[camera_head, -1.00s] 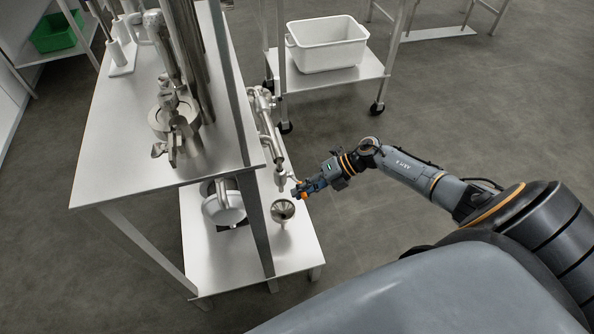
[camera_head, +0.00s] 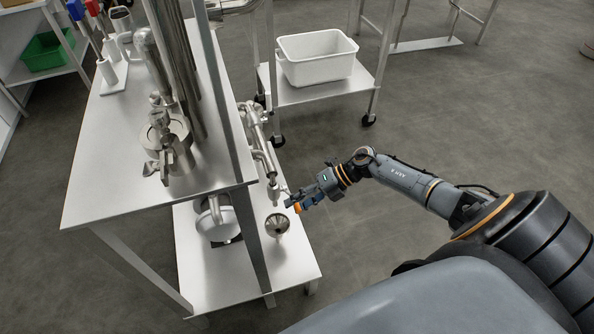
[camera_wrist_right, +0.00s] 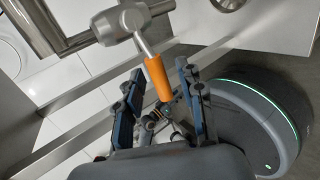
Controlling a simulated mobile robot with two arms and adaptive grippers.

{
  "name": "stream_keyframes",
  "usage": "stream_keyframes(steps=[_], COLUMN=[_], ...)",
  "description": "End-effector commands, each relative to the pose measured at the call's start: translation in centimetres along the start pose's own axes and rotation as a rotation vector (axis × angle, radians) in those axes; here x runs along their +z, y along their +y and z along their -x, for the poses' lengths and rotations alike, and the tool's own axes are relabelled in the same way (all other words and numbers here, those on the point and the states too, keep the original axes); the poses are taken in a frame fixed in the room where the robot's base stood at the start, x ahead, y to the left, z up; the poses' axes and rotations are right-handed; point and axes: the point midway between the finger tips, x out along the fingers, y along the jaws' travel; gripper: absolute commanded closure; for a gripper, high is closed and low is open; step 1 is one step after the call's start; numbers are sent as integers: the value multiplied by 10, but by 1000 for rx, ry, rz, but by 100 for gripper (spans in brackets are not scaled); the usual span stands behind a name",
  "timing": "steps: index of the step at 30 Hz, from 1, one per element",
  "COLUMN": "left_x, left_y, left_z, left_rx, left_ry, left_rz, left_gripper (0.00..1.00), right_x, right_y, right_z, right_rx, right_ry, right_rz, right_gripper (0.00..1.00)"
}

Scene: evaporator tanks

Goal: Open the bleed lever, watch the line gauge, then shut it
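The bleed lever is a steel stem with an orange grip (camera_wrist_right: 157,78), which joins a steel valve body (camera_wrist_right: 120,22) on the pipe. In the head view the valve (camera_head: 273,188) hangs at the lower end of a steel pipe, above the lower shelf. My right gripper (camera_wrist_right: 158,95) is open, with one dark finger on each side of the orange grip and gaps between. In the head view my right gripper (camera_head: 291,203) is at the lever, to the right of the valve. No readable line gauge face shows. My left gripper is out of view.
A steel funnel-like cup (camera_head: 277,225) stands below the valve on the lower shelf (camera_head: 200,275). A round white vessel (camera_head: 217,222) is left of it. The upper bench (camera_head: 110,180) carries steel fittings. A white bin (camera_head: 317,60) sits on a wheeled cart behind. Open floor lies to the right.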

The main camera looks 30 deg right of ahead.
Motion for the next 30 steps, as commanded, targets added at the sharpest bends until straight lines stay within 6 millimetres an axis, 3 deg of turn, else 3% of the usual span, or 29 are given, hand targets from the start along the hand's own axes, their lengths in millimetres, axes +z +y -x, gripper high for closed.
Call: stream_keyframes(steps=[15,21,30], left_x=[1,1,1], left_y=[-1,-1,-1], left_z=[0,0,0], left_rx=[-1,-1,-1], left_ry=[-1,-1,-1], left_rz=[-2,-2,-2], left_gripper=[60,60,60], right_x=[0,0,0], right_y=[-1,-1,0], right_z=[99,114,114], right_rx=[-4,-2,-1], right_ry=[-2,-2,-2], right_rz=[-1,-1,0], right_gripper=[62,62,62])
